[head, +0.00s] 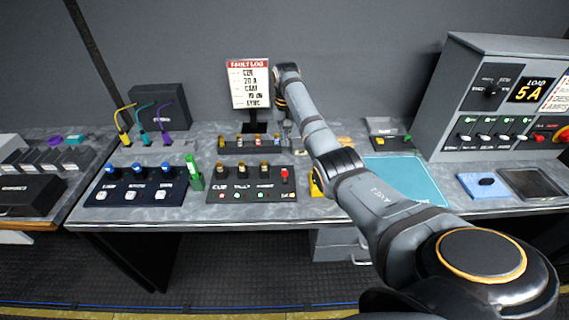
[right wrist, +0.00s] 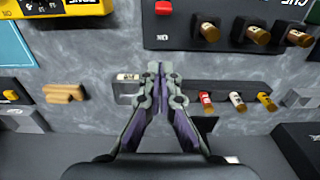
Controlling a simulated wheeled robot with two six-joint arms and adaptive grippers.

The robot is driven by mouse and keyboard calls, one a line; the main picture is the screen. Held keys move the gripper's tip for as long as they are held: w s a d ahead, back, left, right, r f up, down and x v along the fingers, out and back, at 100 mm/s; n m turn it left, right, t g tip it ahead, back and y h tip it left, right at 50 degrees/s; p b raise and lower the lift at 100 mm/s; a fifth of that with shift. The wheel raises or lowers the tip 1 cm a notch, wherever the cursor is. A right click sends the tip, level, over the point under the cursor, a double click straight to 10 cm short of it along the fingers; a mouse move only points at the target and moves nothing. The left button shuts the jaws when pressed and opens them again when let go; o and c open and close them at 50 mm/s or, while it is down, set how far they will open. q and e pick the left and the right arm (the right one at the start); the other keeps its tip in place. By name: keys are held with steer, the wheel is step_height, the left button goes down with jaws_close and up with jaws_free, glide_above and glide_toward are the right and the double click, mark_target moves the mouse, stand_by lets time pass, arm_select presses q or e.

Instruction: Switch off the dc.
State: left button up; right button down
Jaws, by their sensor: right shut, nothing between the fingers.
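The grey power cabinet (head: 490,105) at the right shows a display reading "LOAD 5 A". My right gripper (head: 287,138) is over the middle of the desk, far left of the cabinet. In the right wrist view my right gripper (right wrist: 158,70) is shut and empty, its fingertips together beside a small labelled piece (right wrist: 127,86). My left gripper is out of view.
A black panel with knobs and a red button (head: 250,184) and a row of coloured plugs (head: 250,144) lie near the gripper. A fault log sign (head: 249,84) stands behind. A teal mat (head: 405,180) lies between my right arm and the cabinet.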

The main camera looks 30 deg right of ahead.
mark_target(285, 176)
steer(key=f, duration=0.3)
steer(key=f+p, duration=0.1)
steer(key=f, duration=0.1)
steer(key=shift+w+f, duration=0.2)
steer(key=shift+w, duration=0.2)
step_height(285, 176, down, 5)
steer(key=shift+r, duration=0.15)
steer(key=s+p, duration=0.1)
steer(key=s+a+r+p, duration=0.1)
steer(key=p, duration=0.1)
steer(key=shift+s+a+p, duration=0.2)
steer(key=shift+s+p, duration=0.05)
steer(key=shift+p, duration=0.05)
steer(key=shift+s+a, duration=0.25)
steer(key=shift+s, duration=0.15)
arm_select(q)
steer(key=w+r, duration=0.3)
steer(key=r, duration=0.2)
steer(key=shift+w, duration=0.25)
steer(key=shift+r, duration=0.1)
